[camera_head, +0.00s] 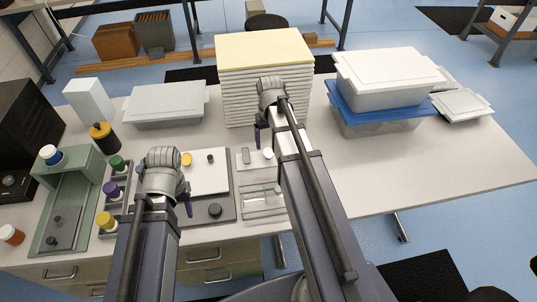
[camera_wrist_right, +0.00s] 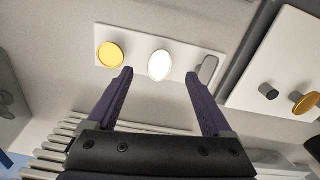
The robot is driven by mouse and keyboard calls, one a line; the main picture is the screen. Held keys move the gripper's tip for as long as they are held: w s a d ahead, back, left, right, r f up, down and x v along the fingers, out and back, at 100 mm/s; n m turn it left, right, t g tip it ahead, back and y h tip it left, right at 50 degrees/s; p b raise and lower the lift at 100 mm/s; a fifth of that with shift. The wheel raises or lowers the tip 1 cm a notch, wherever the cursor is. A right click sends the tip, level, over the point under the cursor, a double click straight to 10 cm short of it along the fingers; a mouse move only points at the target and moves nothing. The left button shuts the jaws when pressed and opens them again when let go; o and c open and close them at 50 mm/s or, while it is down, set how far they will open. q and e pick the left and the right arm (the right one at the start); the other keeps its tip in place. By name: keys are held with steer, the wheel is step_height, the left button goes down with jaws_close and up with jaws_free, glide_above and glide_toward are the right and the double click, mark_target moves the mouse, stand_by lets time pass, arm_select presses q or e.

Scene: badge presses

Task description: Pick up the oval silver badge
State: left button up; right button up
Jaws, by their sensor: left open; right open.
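A light strip (camera_wrist_right: 135,61) holds three badges in a row in the right wrist view: a round gold one (camera_wrist_right: 110,55), a bright whitish, slightly oval one (camera_wrist_right: 160,65) and a grey oblong one (camera_wrist_right: 207,69). I cannot tell for sure which is the oval silver badge. In the head view, the whitish badge (camera_head: 268,153) and grey badge (camera_head: 245,155) show; my arm hides the gold one. My right gripper (camera_wrist_right: 158,85) is open and empty, its fingertips either side of the whitish badge in the picture. My left gripper (camera_head: 188,208) is open near the badge press.
A tall stack of pale sheets (camera_head: 265,85) stands behind the right gripper. The press plate (camera_head: 207,172) with knobs lies left of the strip. A green press (camera_head: 70,195) stands further left. Lidded bins (camera_head: 388,80) stand right; the table's right front is clear.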

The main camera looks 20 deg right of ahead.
mark_target(268, 152)
arm_select(q)
step_height(268, 152, down, 4)
steer(key=b, duration=0.4)
steer(key=shift+f, duration=0.25)
arm_select(e)
steer(key=f, duration=0.2)
steer(key=w+f, duration=0.1)
steer(key=f, duration=0.1)
steer(key=shift+f, duration=0.3)
arm_select(q)
steer(key=shift+f+b, duration=0.3)
steer(key=shift+b, duration=0.2)
arm_select(e)
steer(key=shift+f, duration=0.25)
arm_select(q)
steer(key=shift+f, duration=0.25)
arm_select(e)
steer(key=shift+f, duration=0.25)
jaws_close()
